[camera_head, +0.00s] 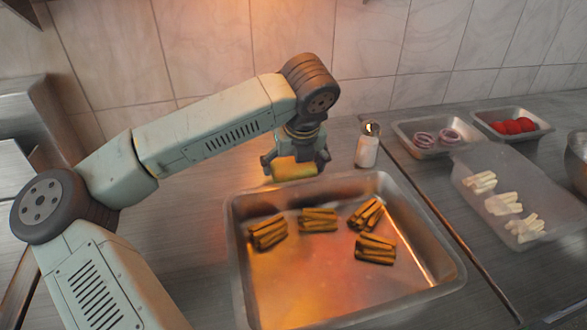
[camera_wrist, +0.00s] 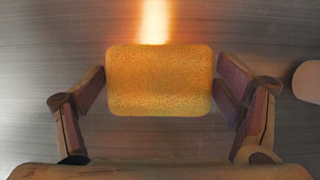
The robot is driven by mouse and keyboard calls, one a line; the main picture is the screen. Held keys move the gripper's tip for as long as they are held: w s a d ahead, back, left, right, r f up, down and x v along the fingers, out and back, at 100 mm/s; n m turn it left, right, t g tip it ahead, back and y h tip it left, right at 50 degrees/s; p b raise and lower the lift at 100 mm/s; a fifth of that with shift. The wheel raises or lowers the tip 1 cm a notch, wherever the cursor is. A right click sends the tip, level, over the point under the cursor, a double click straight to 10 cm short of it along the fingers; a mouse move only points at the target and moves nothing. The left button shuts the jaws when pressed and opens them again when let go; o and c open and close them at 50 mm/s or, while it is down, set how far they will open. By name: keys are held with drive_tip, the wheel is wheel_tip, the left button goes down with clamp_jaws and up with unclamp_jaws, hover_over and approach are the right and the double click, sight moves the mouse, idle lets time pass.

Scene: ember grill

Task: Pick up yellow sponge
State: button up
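The yellow sponge (camera_head: 293,171) is between the fingers of my gripper (camera_head: 296,166), just behind the far rim of the metal tray in the head view. In the wrist view the sponge (camera_wrist: 159,82) sits in the middle, level, with a finger of my gripper (camera_wrist: 160,85) against its left and right ends. The gripper looks shut on it. I cannot tell whether the sponge rests on the counter or is slightly above it.
A metal tray (camera_head: 240,268) with several bundles of dark sticks stands in front. A shaker (camera_head: 367,150) stands right of the gripper. Containers of onion rings (camera_head: 424,140), red slices (camera_head: 513,127) and pale sticks (camera_head: 502,204) are further right. The tiled wall (camera_head: 200,45) is behind.

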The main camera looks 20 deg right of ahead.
sight(294, 164)
drive_tip(key=c, duration=0.3)
drive_tip(key=shift+c, duration=0.2)
wheel_tip(294, 164, up, 10)
drive_tip(key=b, duration=0.2)
drive_tip(key=shift+b, duration=0.35)
drive_tip(key=shift+o, duration=1.2)
drive_tip(key=c, duration=0.5)
drive_tip(key=shift+f+b, duration=0.85)
drive_tip(key=shift+s+r, duration=0.1)
